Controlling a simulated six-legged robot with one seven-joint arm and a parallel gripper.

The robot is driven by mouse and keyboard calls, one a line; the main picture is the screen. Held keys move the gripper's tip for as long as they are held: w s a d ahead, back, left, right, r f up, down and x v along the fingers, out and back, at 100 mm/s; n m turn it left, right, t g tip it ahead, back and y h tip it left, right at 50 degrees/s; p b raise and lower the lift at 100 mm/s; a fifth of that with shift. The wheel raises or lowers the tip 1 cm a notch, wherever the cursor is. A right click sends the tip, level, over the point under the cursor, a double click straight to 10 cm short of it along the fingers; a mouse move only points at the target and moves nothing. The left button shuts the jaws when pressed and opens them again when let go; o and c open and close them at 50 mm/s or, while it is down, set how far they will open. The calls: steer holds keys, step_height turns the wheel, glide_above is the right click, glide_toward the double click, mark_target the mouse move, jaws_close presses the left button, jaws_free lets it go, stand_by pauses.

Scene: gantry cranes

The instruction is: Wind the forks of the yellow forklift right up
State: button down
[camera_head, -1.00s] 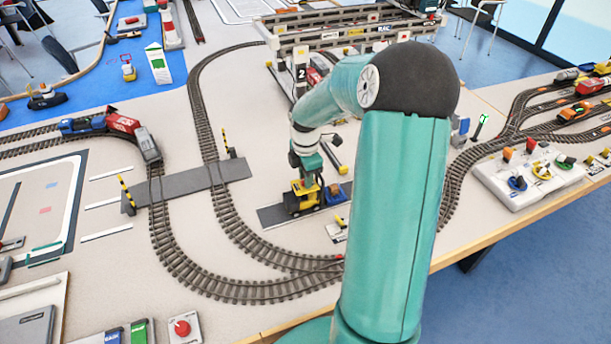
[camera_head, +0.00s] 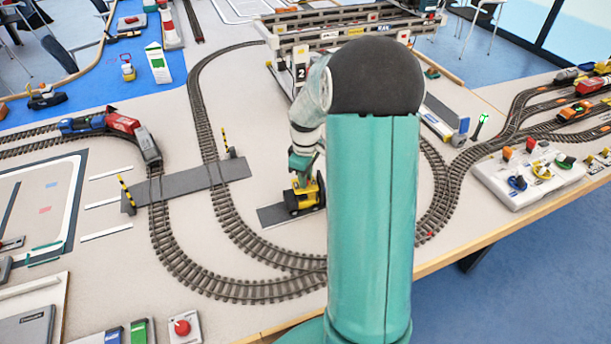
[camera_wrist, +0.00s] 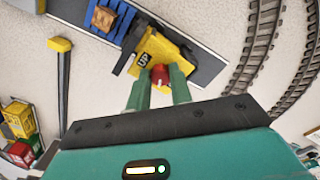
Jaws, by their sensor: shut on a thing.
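The yellow forklift (camera_head: 304,196) stands on a dark grey strip on the table, partly hidden by my arm in the head view. In the wrist view the yellow forklift (camera_wrist: 152,52) shows from above, with an "UP" label on its top and a red knob (camera_wrist: 160,76). My gripper (camera_wrist: 160,86) is over the forklift, its two green fingers shut on the red knob. Black mast parts are at the forklift's left side in the wrist view. A blue pallet (camera_wrist: 112,16) with a brown load lies beyond them. The fork height cannot be told.
Curved railway tracks (camera_head: 240,230) run left of and in front of the forklift. A yellow-topped dark post (camera_wrist: 60,46) and several coloured containers (camera_wrist: 20,120) are near my gripper. A crane gantry (camera_head: 340,35) stands behind.

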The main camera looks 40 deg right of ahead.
steer(key=shift+m, duration=0.3)
stand_by(1.0)
steer(key=c, duration=1.2)
jaws_free()
steer(key=shift+c, duration=0.2)
step_height(320, 180, up, 14)
